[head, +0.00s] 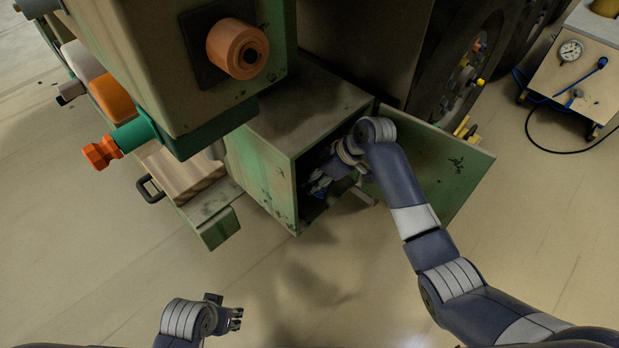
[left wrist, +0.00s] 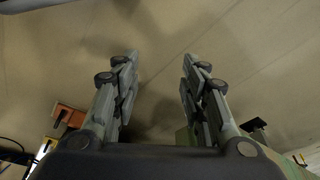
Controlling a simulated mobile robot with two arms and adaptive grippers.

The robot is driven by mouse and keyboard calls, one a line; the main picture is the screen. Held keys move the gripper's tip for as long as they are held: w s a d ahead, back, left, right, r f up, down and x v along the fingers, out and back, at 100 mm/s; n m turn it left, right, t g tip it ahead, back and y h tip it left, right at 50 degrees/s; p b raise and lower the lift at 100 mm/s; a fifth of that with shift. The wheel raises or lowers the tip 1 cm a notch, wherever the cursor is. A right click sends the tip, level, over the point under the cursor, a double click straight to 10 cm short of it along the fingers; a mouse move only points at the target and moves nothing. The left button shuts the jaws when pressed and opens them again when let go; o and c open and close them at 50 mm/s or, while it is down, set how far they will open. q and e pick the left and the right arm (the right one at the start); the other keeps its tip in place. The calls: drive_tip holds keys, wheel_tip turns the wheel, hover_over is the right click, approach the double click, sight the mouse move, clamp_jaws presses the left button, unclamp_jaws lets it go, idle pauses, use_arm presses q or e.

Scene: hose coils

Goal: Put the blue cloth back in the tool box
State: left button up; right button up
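The tool box (head: 262,180) is a green box under the vehicle body, its door (head: 452,165) swung open to the right. My right arm reaches into its dark opening. The right gripper (head: 322,182) is inside, mostly in shadow, and I cannot tell whether it is open or shut. Small bluish and pale patches show around its fingers; I cannot tell whether they are the blue cloth or the gripper. My left gripper (head: 237,318) is low in the head view, away from the box. In the left wrist view its fingers (left wrist: 160,75) are apart with only floor between them.
A green step (head: 220,228) juts out left of the box, near an orange-capped fitting (head: 100,152). A large wheel (head: 465,75) stands behind the door. A cart with a gauge (head: 571,50) and a black hose is at the far right. The floor in front is clear.

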drive_tip(key=shift+w+a+f, duration=0.45)
drive_tip(key=shift+a+f, duration=0.1)
drive_tip(key=shift+f, duration=0.15)
use_arm(q)
wheel_tip(320, 180, up, 3)
drive_tip(key=shift+f, duration=0.1)
use_arm(e)
drive_tip(key=shift+d, duration=0.1)
drive_tip(key=shift+f, duration=0.2)
drive_tip(key=o, duration=1)
drive_tip(key=shift+c, duration=0.2)
drive_tip(key=shift+r, duration=0.1)
drive_tip(key=shift+d+r, duration=0.15)
drive_tip(key=shift+r, duration=0.2)
use_arm(q)
wheel_tip(320, 180, down, 7)
drive_tip(key=p, duration=0.1)
drive_tip(key=shift+s+f+p, duration=0.2)
drive_tip(key=shift+s+p, duration=0.1)
drive_tip(key=shift+s, duration=0.05)
use_arm(e)
drive_tip(key=v, duration=0.6)
drive_tip(key=shift+s+d+r, duration=0.15)
drive_tip(key=shift+d+r, duration=0.05)
drive_tip(key=shift+r, duration=0.1)
drive_tip(key=shift+f, duration=0.1)
